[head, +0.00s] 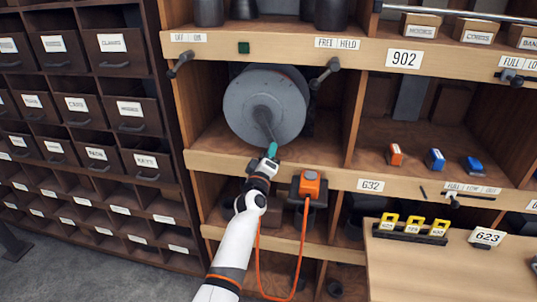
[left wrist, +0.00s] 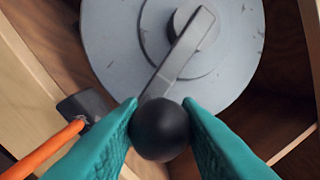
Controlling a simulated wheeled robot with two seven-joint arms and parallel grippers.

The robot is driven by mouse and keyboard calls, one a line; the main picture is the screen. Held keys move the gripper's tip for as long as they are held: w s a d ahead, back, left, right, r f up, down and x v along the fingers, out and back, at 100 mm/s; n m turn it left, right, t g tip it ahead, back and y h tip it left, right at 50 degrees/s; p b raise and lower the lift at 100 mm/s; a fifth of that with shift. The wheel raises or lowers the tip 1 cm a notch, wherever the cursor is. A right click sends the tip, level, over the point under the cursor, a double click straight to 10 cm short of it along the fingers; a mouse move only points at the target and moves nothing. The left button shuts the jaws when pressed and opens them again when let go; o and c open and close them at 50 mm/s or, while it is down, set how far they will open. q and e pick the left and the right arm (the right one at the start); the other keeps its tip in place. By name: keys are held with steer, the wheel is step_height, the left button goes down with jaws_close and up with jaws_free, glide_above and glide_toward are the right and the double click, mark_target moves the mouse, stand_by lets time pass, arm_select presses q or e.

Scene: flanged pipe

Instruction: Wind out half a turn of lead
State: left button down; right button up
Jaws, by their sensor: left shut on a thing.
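A grey round reel (head: 240,100) sits in the upper open bay of the shelving, with a crank arm (head: 265,122) at its hub. The crank arm (left wrist: 180,58) points down and slightly left from the hub in the left wrist view, ending in a black ball knob (left wrist: 160,130). My left gripper (head: 271,151) is shut on this knob, its teal fingers on either side. An orange lead (head: 304,232) hangs in a loop below an orange connector (head: 309,185) on the lower ledge. Part of the lead also shows in the left wrist view (left wrist: 45,148). My right gripper is out of view.
Two dark levers (head: 180,64) (head: 325,72) stick out from the upper ledge on either side of the reel. Labelled drawers (head: 122,50) stand left. A wooden table (head: 440,275) with yellow-topped blocks (head: 413,225) is at lower right.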

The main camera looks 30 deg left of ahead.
arm_select(q)
steer(key=c, duration=1.1)
jaws_free()
steer(key=shift+s, duration=0.1)
steer(key=b+v, duration=0.2)
steer(key=v, duration=1)
steer(key=shift+f, duration=0.1)
